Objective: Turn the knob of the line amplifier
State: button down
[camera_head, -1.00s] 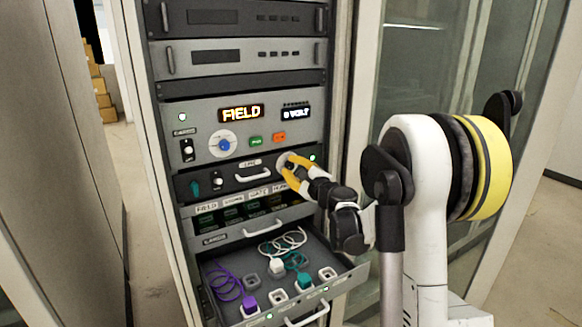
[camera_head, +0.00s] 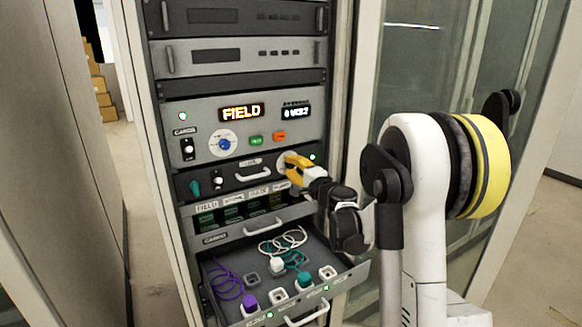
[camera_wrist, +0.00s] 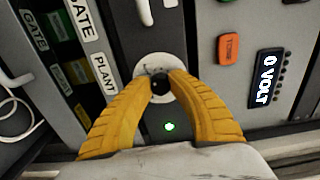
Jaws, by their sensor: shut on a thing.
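The line amplifier (camera_head: 228,180) is a dark rack panel with a white handle, below the grey unit reading FIELD. Its knob (camera_wrist: 160,87) is small and black on a pale round dial (camera_wrist: 152,66) in the wrist view. My gripper (camera_head: 286,159) is at the right end of this panel, its yellow fingers closed around the knob. In the wrist view the fingertips (camera_wrist: 161,82) press on both sides of the knob. In the head view the fingers hide the knob and most of the dial. A green light (camera_wrist: 169,126) is lit beside it.
The grey unit (camera_head: 172,140) above has a blue knob (camera_head: 224,145) and a display (camera_wrist: 266,78) reading 0 VOLT. Below, an open drawer (camera_head: 352,272) with coiled cords and plugs juts out under my wrist. A glass-doored cabinet stands to the right.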

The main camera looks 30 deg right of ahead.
dwell(0.3)
jog(key=c, duration=1.2)
grip_release()
jog(key=shift+s, duration=0.1)
jog(key=s, duration=1.1)
jog(key=shift+s+d, duration=0.2)
jog(key=shift+s, duration=0.2)
